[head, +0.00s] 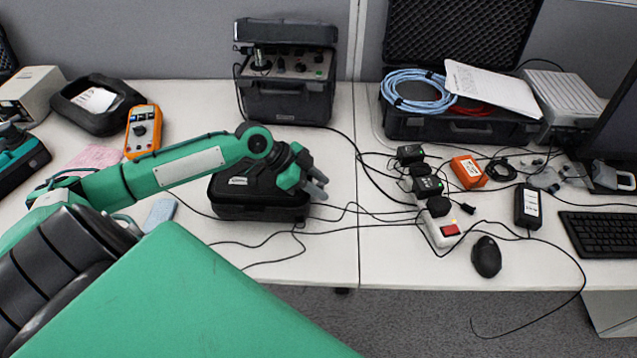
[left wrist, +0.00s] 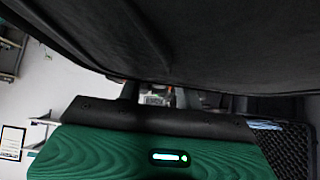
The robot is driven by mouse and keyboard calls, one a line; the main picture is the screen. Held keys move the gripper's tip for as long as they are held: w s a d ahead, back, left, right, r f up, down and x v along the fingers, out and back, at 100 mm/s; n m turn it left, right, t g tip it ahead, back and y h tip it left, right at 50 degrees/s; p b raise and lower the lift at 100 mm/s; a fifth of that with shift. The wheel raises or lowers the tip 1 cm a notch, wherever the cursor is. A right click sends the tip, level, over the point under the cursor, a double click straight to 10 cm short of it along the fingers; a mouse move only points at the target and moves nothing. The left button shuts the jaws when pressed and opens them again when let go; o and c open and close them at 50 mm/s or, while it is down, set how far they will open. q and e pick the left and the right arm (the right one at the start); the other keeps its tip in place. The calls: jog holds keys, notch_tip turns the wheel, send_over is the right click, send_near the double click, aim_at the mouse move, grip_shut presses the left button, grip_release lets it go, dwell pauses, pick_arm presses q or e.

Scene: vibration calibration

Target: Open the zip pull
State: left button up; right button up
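A black soft case (head: 258,207) lies closed on the white table, partly behind my left arm and gripper. My left gripper (head: 319,185) is at the case's right end, with its fingers pointing right. The fingers stand apart with nothing seen between them. In the left wrist view the dark fabric of the case (left wrist: 200,40) fills the top, close to my left gripper (left wrist: 157,92). I cannot make out the zip pull in either view, nor whether a finger touches the case. My right gripper is not in view.
Black cables (head: 340,207) run over the table right of the case. A black equipment case (head: 290,105) stands behind, and an orange multimeter (head: 143,130) lies to the left. A power strip (head: 437,230) and a mouse (head: 487,257) lie to the right.

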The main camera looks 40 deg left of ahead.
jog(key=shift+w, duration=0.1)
pick_arm(q)
grip_shut()
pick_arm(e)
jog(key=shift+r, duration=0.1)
pick_arm(q)
jog(key=w+a, duration=0.2)
jog(key=w, duration=0.1)
jog(key=w+a, duration=0.1)
jog(key=w, duration=0.1)
jog(key=shift+w, duration=0.1)
jog(key=shift+w+a, duration=0.3)
jog(key=shift+w, duration=0.1)
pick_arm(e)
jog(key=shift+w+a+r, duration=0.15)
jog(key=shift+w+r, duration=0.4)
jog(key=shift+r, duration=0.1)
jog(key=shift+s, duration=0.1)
pick_arm(q)
grip_release()
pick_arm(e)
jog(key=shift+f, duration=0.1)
